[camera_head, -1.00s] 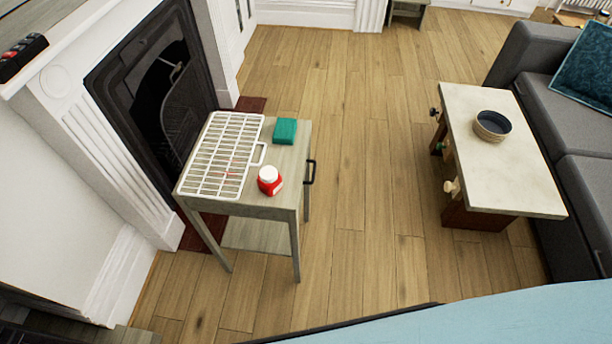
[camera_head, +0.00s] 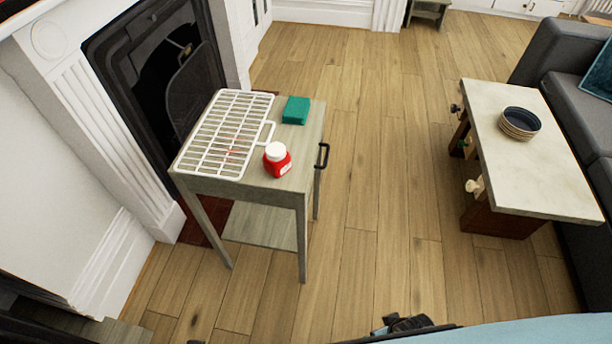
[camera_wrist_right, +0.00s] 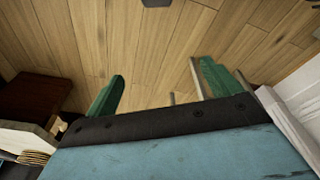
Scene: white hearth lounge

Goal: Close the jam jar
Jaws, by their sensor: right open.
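The jam jar (camera_head: 277,160) is red with a white top and stands upright on the small grey-green side table (camera_head: 250,189), near its front right corner. I cannot tell whether the white top is a seated lid. My right gripper (camera_wrist_right: 160,85) shows two green fingers spread wide apart in the right wrist view, with only floor and a small part of furniture beyond them. It is empty and well away from the jar. My left gripper is in neither view.
A white wire rack (camera_head: 226,135) and a teal block (camera_head: 296,110) share the side table with the jar. A fireplace (camera_head: 165,70) stands behind on the left. A pale-topped table (camera_head: 530,165) with stacked bowls (camera_head: 519,123) is at the right, by a grey sofa (camera_head: 577,85). Wooden floor between is clear.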

